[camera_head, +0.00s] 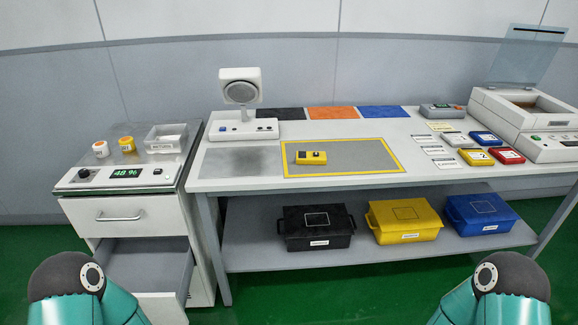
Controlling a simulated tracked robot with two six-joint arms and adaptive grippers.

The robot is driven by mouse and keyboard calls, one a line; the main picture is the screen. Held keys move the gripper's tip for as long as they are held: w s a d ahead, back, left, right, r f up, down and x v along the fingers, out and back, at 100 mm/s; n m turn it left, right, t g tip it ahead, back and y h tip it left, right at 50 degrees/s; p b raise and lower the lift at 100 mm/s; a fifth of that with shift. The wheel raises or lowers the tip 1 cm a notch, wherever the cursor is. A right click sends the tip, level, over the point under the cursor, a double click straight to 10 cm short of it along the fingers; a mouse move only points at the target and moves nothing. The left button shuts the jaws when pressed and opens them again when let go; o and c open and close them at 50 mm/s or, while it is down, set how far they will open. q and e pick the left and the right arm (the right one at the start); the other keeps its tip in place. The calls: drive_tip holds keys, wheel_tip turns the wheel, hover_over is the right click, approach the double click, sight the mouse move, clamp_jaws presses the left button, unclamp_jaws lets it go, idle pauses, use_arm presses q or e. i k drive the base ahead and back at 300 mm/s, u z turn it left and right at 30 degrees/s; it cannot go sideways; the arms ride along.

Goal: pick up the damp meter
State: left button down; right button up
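A small yellow handheld device with dark parts on top, which looks like the damp meter (311,157), lies flat on the grey mat with a yellow border (346,171) on the white table. Nothing touches it from above. Teal and black parts of my two arms show at the bottom left and bottom right corners, well apart from the table. Neither gripper is in view.
A white table (235,183) holds a round-headed device (241,94), coloured mats, and a grey device (443,110), with cards and small boxes at right. Black (317,240), yellow (404,232) and blue (481,226) bins sit below. A cabinet (121,218) at left has an open drawer.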

sight(302, 158)
drive_tip(key=z, duration=0.15)
drive_tip(key=i, duration=0.8)
drive_tip(key=u, duration=0.2)
drive_tip(key=k, duration=0.8)
drive_tip(key=z, duration=0.25)
drive_tip(key=i, duration=0.9)
drive_tip(key=u, duration=0.1)
